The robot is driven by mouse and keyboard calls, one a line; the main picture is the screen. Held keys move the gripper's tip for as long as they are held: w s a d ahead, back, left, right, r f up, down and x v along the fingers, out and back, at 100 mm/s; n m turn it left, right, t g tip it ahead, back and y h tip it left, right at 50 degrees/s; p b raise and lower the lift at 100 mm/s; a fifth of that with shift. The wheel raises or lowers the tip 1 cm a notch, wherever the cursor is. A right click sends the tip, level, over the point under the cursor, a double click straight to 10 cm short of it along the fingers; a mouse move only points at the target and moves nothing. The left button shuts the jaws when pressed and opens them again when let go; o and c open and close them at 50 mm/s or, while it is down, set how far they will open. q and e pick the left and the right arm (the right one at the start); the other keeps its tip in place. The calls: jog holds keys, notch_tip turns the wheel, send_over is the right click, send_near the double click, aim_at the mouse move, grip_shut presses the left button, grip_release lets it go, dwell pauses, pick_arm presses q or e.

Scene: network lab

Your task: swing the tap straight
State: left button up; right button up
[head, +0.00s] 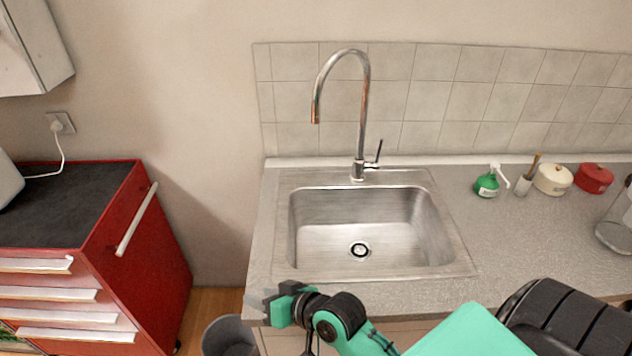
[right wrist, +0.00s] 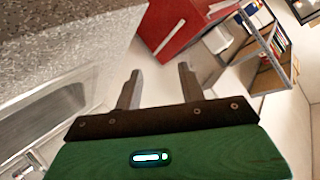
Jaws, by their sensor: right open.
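The tap (head: 366,105) is a tall chrome gooseneck behind the sink. Its spout is turned to the left, with the tip (head: 316,112) above the left part of the basin. A small lever (head: 377,153) stands up at the right of its base. The steel sink (head: 445,225) is empty, with a drain in its floor. My right gripper (head: 262,303) is at the front left corner of the counter, well below and in front of the tap. In the right wrist view its two fingers (right wrist: 158,85) are apart with nothing between them. My left gripper does not show.
A green soap bottle (head: 487,184), a brush pot (head: 522,186), a cream pot (head: 552,179) and a red pot (head: 593,178) stand right of the sink. A red drawer cabinet (head: 150,235) stands left, across a gap. A grey bin (head: 229,338) is below my right gripper.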

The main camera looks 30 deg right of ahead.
jog(key=w+d+r+m+t+h, duration=0.1)
jog(key=w+r+m+t, duration=0.5)
jog(key=r, duration=0.4)
jog(key=w+d+r+m+t+h, duration=0.1)
jog(key=w+r+m+t, duration=0.45)
jog(key=r, duration=0.45)
jog(key=w+d+r+m+h, duration=0.3)
jog(key=d+r+m+h, duration=0.4)
jog(key=m+h, duration=0.8)
jog(key=m+g+h, duration=0.5)
jog(key=m+g, duration=1.1)
jog(key=m, duration=0.5)
send_near(313, 108)
jog(key=shift+t, duration=0.25)
jog(key=p+x, duration=0.6)
jog(key=x, duration=0.4)
jog(key=shift+d+f, duration=0.15)
jog(key=shift+w+d+f+p, duration=0.15)
jog(key=shift+d+p, duration=0.2)
jog(key=shift+d, duration=0.1)
